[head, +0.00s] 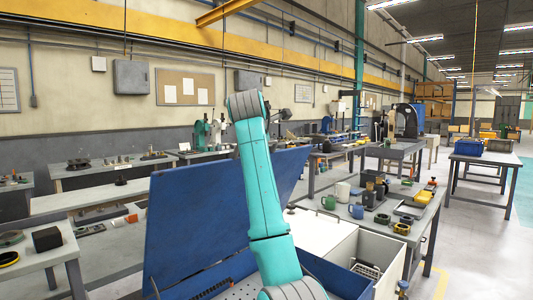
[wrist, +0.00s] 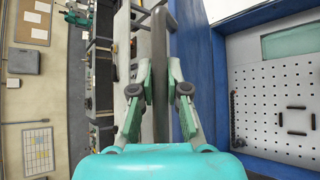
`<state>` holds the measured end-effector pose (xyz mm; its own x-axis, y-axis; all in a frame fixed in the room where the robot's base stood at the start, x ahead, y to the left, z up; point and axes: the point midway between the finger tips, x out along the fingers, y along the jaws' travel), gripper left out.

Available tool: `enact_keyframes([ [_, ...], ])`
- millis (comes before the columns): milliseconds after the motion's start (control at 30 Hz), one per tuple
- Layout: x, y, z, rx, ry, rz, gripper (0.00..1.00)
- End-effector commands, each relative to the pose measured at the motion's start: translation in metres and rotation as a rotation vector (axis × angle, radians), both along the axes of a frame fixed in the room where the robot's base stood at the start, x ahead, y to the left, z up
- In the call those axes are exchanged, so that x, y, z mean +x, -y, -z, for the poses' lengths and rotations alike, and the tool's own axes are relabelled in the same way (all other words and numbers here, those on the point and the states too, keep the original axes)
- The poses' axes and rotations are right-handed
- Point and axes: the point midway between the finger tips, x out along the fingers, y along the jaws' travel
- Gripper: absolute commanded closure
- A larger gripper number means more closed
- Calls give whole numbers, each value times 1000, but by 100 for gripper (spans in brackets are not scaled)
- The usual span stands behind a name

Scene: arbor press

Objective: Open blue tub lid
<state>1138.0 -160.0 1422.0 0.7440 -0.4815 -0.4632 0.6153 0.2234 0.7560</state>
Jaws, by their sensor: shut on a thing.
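The blue tub lid (head: 195,225) stands steeply raised on the left side of the blue tub (head: 335,277) in the head view. My teal arm crosses in front of the lid, and my gripper is hidden there. In the wrist view my gripper (wrist: 160,72) is shut on a dark grey bar (wrist: 159,40), which appears to be the lid's handle or edge. The tub's blue wall (wrist: 213,70) lies just right of the fingers, with its perforated interior floor (wrist: 280,95) in view.
A white-topped cabinet (head: 325,232) stands right of the tub. A bench (head: 420,225) with mugs and small parts is behind it. Benches with tools (head: 105,170) line the wall at the left. Open floor (head: 480,250) lies at the far right.

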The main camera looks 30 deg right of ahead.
Motion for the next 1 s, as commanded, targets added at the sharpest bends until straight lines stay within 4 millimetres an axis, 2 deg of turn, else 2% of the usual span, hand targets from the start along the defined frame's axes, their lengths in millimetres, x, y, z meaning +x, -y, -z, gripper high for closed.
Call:
enact_keyframes([
  [567,3,-3,-7,-1,1,3,100],
  [600,3,-3,-7,-1,1,3,81],
  [700,3,-4,-7,0,1,2,60],
  [1000,3,-5,-7,-1,1,0,60],
])
